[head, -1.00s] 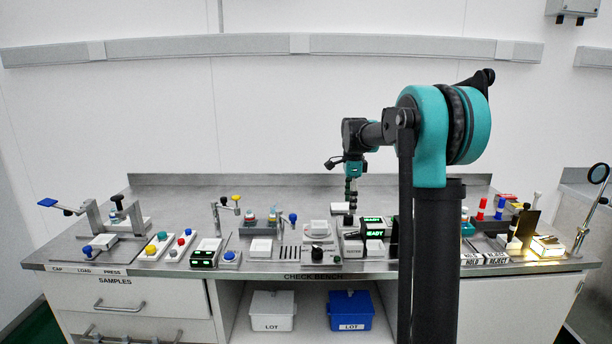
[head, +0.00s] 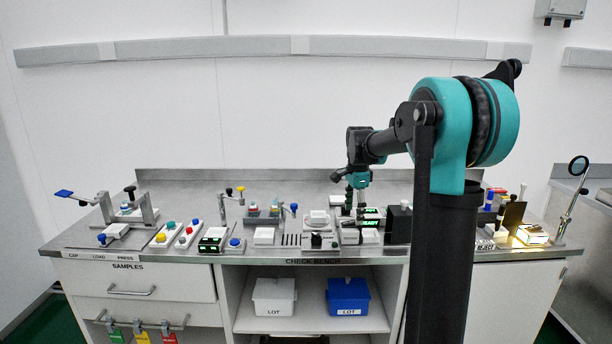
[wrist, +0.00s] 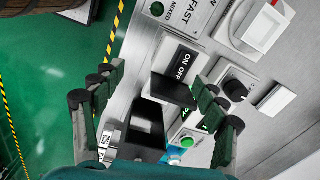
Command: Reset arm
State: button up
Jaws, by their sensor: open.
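My gripper (head: 355,203) points down over the right-middle part of the check bench (head: 250,182), beside the modules with green lit displays (head: 371,223). In the wrist view my gripper (wrist: 158,103) has its fingers spread wide apart with nothing held between them. Below and between the fingers are a panel marked ON OFF (wrist: 180,65), a dark plate, and a green button (wrist: 187,142). A black knob (wrist: 237,85) lies just beyond the right-hand finger. I cannot tell whether the fingers touch any module. My arm's column hides part of the bench.
Button blocks (head: 178,234), a lever press (head: 128,208) and small fixtures crowd the bench's left and middle. A lit white box (head: 531,235) and a round lens on a stand (head: 578,166) are at the right. White and blue LOT bins (head: 274,296) sit below.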

jog(key=s+d+f+n+t, duration=0.1)
jog(key=s+f+n, duration=0.4)
jog(key=s, duration=0.5)
jog(key=s+d+f+n+t, duration=0.1)
jog(key=s+f+n, duration=0.4)
jog(key=s, duration=0.5)
jog(key=s+d+f+n+t, duration=0.1)
jog(key=s+f+n, duration=0.4)
jog(key=s, duration=0.5)
jog(key=shift+d+f+n+t, duration=0.15)
jog(key=shift+f+n+t, duration=0.15)
jog(key=shift+f, duration=0.65)
jog(key=shift+o, duration=0.5)
